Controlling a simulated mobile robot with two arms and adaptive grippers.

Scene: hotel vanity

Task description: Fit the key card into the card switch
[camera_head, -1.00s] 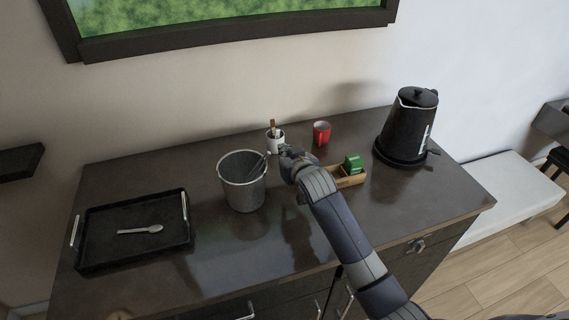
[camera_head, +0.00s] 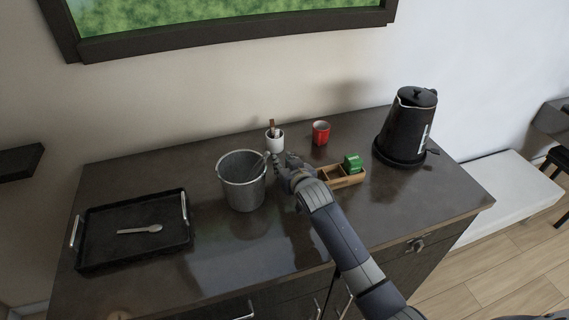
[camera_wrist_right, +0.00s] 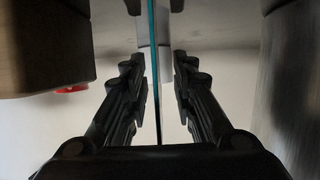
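My right gripper (camera_head: 287,160) is over the vanity, between the metal bucket and the wooden box, just in front of the white mug. In the right wrist view, its fingers (camera_wrist_right: 155,30) stand either side of a thin teal edge, which looks like the key card (camera_wrist_right: 157,80) seen edge-on and pinched between the pads. The card cannot be made out in the head view. I cannot identify the card switch in either view. My left gripper is not in view.
A metal bucket (camera_head: 243,190) with tongs stands left of the gripper; a white mug (camera_head: 275,142) stands behind it. A wooden box (camera_head: 349,181) with green packets, a red cup (camera_head: 321,133) and a black kettle (camera_head: 408,125) are right. A black tray (camera_head: 100,228) holds a spoon (camera_head: 140,230).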

